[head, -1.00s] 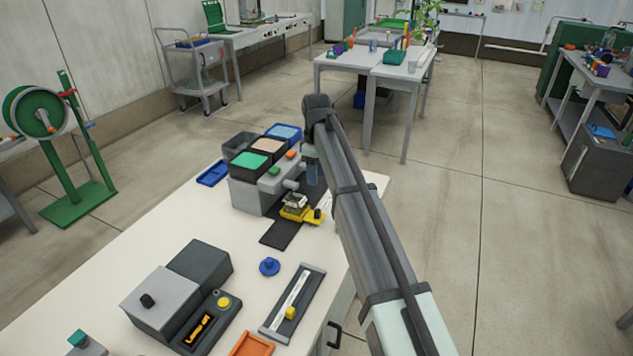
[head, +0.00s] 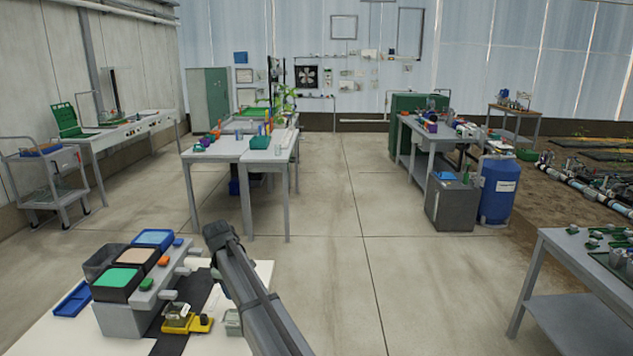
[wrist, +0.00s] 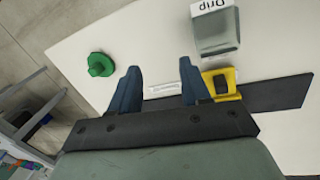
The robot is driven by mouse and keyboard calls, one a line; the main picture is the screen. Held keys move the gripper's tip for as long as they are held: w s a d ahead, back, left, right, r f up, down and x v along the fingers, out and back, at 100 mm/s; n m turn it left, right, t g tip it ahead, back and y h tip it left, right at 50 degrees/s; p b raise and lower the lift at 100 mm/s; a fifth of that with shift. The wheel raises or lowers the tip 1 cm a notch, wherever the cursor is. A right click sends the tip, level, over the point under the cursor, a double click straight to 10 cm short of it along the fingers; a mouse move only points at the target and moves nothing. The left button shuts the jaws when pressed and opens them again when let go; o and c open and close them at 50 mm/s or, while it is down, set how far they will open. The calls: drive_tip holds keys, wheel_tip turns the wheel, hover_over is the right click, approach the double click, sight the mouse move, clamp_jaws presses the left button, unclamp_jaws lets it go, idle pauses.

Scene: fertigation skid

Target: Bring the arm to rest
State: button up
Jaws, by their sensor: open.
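My arm (head: 255,295) reaches up from the bottom of the head view over the right end of the white bench (head: 45,335). My gripper (wrist: 159,66) shows in the wrist view with its two blue fingers apart and nothing between them. It is above the white bench top, and I cannot tell how high. In the head view the fingers are hidden behind the arm.
A yellow holder (wrist: 222,84) on a black strip (wrist: 275,95), a grey block labelled "Drip" (wrist: 214,32) and a green knob (wrist: 101,64) lie near the fingers. Green (head: 118,278), tan and blue bins stand left of the arm. Open floor (head: 400,280) is to the right.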

drive_tip(key=w+d+f+m+t+h, duration=0.15)
drive_tip(key=w+d+f, duration=0.35)
drive_tip(key=d+f, duration=0.5)
drive_tip(key=s+d+f+m+g, duration=0.25)
drive_tip(key=s+d+f, duration=0.45)
drive_tip(key=d+f, duration=0.45)
drive_tip(key=s+d+f+m+g, duration=0.1)
drive_tip(key=s+d+f+m, duration=0.1)
drive_tip(key=s+d+f, duration=0.6)
drive_tip(key=s+d+f+m+g, duration=0.25)
drive_tip(key=s+d+f, duration=0.25)
drive_tip(key=s+f, duration=0.5)
drive_tip(key=s+d+f+m+g, duration=0.1)
drive_tip(key=s+d+f+m, duration=0.1)
drive_tip(key=s, duration=0.9)
drive_tip(key=s+d+f+m+g+y, duration=0.1)
drive_tip(key=s+d+f+m+g, duration=0.1)
drive_tip(key=s, duration=0.9)
drive_tip(key=s+d+f+m+g+y, duration=0.1)
drive_tip(key=s+d+f+m, duration=0.2)
drive_tip(key=s, duration=0.8)
drive_tip(key=shift+s+d, duration=0.15)
drive_tip(key=shift+d, duration=1)
drive_tip(key=shift+f, duration=0.1)
drive_tip(key=shift+c, duration=0.2)
